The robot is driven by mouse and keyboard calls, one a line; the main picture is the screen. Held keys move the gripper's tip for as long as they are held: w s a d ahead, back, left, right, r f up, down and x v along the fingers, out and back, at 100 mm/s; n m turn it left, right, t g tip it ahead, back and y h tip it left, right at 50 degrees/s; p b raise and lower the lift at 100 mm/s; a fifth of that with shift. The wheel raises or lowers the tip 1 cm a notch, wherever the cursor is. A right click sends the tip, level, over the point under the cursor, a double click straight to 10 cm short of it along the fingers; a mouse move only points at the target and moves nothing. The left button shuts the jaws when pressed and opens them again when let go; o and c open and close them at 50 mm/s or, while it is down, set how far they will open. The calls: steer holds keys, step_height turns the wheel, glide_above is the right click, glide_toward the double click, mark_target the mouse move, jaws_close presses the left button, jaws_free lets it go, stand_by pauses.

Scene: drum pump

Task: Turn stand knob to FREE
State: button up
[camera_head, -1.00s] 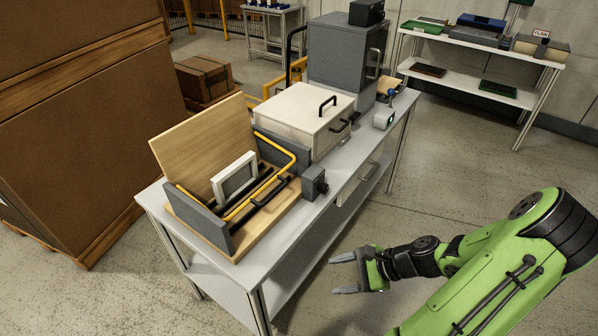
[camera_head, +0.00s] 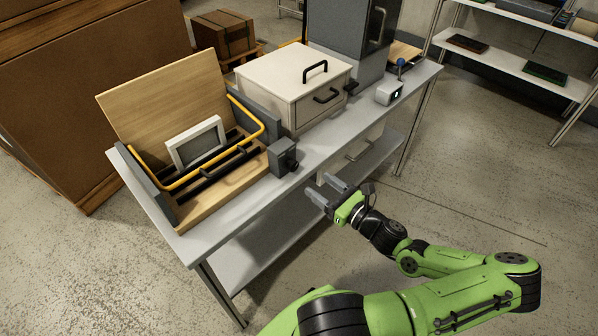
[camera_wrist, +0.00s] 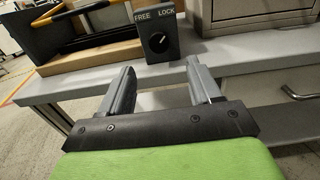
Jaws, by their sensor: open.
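The stand knob (camera_wrist: 159,42) is a black round dial on the front of a dark grey box (camera_wrist: 157,30) in the wrist view. FREE is printed at its upper left and LOCK at its upper right. A pale mark on the dial slants to the upper right, toward LOCK. In the head view the box (camera_head: 282,157) stands at the table's front edge, and the knob (camera_head: 294,165) faces the aisle. My gripper (camera_head: 318,187) is open and empty, in front of the table and apart from the knob. In the wrist view its fingers (camera_wrist: 160,86) point toward the box.
A wooden stand with a yellow bar (camera_head: 213,160) and grey-framed panel (camera_head: 196,143) sits left of the box. A beige drawer case (camera_head: 293,85) stands to the right. The grey table (camera_head: 192,245) has a drawer handle (camera_wrist: 301,93) below its top. The floor before it is clear.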

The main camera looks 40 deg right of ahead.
mark_target(296, 167)
steer(key=w+b, duration=0.1)
steer(key=w, duration=0.7)
steer(key=shift+w+a, duration=0.15)
steer(key=shift+w, duration=0.25)
steer(key=c, duration=1)
steer(key=shift+c, duration=0.2)
steer(key=shift+n, duration=0.4)
steer(key=n, duration=0.3)
steer(key=shift+n+p, duration=0.3)
steer(key=shift+p, duration=0.05)
steer(key=n, duration=0.4)
steer(key=shift+n, duration=0.3)
steer(key=n+b, duration=0.1)
steer(key=n, duration=0.3)
steer(key=shift+n+b, duration=0.95)
steer(key=shift+n, duration=1.55)
steer(key=shift+r, duration=0.1)
